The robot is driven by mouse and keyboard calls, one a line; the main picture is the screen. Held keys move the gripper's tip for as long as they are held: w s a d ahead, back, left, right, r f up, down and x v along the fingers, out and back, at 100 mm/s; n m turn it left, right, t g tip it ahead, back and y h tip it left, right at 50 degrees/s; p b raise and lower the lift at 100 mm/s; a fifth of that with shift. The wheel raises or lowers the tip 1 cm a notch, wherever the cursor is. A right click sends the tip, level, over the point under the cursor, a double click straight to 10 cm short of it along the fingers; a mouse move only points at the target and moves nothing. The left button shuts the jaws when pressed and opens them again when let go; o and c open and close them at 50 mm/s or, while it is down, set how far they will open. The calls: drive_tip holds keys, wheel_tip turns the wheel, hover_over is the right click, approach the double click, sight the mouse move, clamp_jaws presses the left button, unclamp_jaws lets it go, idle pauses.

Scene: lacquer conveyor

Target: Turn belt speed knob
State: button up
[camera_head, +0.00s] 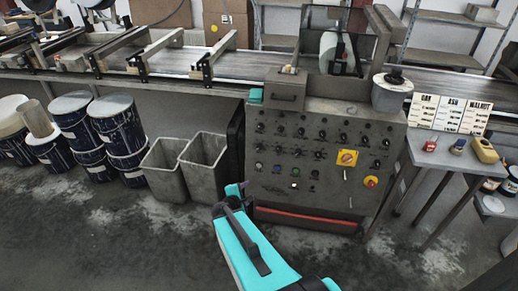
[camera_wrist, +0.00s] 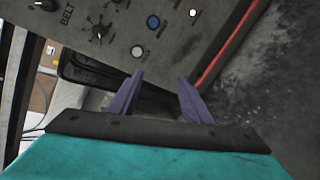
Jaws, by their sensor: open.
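The control panel (camera_head: 318,135) is a grey cabinet face with rows of dark knobs and some buttons. A second dark knob (camera_wrist: 47,5) is cut off by the top edge. My gripper (camera_wrist: 160,76) has two purple fingers apart with nothing between them. In the head view my gripper (camera_head: 237,189) is at the panel's lower left, apart from the knobs.
Near the BELT knob are a pale button (camera_wrist: 137,51), a blue button (camera_wrist: 153,21) and a lit button (camera_wrist: 193,12). A red emergency button (camera_head: 371,182) and yellow-plated switch (camera_head: 347,158) are farther right. Grey bins (camera_head: 203,165) stand left; a side table (camera_head: 440,155) stands right.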

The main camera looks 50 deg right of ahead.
sight(259, 148)
drive_tip(key=w+d+r+n+t+h, duration=0.1)
drive_tip(key=w+d+r+n+t, duration=0.2)
drive_tip(key=d+r+n, duration=0.3)
wheel_tip(259, 148, up, 4)
drive_tip(key=shift+w+d+r+p, duration=0.1)
drive_tip(key=shift+w+d+p, duration=0.3)
drive_tip(key=shift+d, duration=0.1)
drive_tip(key=shift+w+d+f+b, duration=0.15)
drive_tip(key=shift+d+f+b, duration=0.15)
drive_tip(key=shift+b, duration=0.65)
drive_tip(key=b+x, duration=0.2)
drive_tip(key=b, duration=0.3)
drive_tip(key=shift+w, duration=0.1)
drive_tip(key=shift+w+b, duration=0.1)
drive_tip(key=shift+b, duration=0.2)
drive_tip(key=shift+r+b+x, duration=0.2)
drive_tip(key=shift+b+x, duration=0.3)
drive_tip(key=shift+x, duration=2.2)
drive_tip(key=shift+r+b+x, duration=0.15)
drive_tip(key=shift+b+x, duration=0.3)
drive_tip(key=shift+x, duration=2.25)
drive_tip(key=shift+d, duration=0.15)
drive_tip(key=shift+c, duration=0.4)
